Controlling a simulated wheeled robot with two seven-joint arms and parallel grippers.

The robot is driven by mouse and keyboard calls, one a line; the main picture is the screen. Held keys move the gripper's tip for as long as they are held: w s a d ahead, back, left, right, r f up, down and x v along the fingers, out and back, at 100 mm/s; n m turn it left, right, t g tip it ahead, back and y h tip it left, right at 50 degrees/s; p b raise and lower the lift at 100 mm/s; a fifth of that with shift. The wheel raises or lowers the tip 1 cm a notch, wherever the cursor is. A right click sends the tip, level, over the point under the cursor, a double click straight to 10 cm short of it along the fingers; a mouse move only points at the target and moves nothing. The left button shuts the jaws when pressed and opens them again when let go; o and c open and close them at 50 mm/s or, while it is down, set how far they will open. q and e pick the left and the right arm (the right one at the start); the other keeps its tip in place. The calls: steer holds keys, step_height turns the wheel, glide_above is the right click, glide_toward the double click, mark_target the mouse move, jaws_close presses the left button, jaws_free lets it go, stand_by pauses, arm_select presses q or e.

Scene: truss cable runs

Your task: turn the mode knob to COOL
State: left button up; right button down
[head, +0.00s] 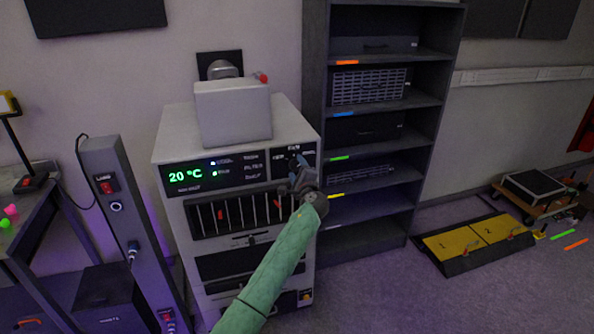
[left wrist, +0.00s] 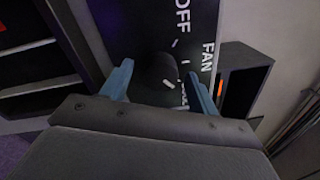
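The white cabinet unit (head: 172,150) has a green 20 °C display (head: 186,176) and a black knob panel (head: 280,161) at its upper right. In the left wrist view the dark round mode knob (left wrist: 158,70) sits on the black panel, with OFF (left wrist: 182,15) and FAN (left wrist: 208,57) labels near it. Another label is partly hidden by a finger. My left gripper (left wrist: 160,88) is open, its blue fingers on either side of the knob with visible gaps. In the head view my left gripper (head: 303,178) is at the panel and hides the knob. My right gripper is not in view.
A dark shelf rack (head: 364,140) stands close to the right of the unit. A grey post (head: 122,205) with a red switch stands to its left. A box (head: 232,112) sits on top. Yellow plates (head: 466,245) lie on the floor at right.

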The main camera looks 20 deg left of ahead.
arm_select(q)
steer(key=shift+s+d+f+b, duration=0.2)
steer(key=shift+s+b, duration=0.1)
steer(key=shift+s, duration=0.05)
steer(key=b+v, duration=0.2)
steer(key=v, duration=0.5)
steer(key=shift+b, duration=0.4)
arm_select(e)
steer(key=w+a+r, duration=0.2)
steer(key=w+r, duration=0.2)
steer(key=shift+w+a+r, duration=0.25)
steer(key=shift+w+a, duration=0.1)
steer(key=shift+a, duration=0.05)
arm_select(q)
steer(key=shift+r, duration=0.15)
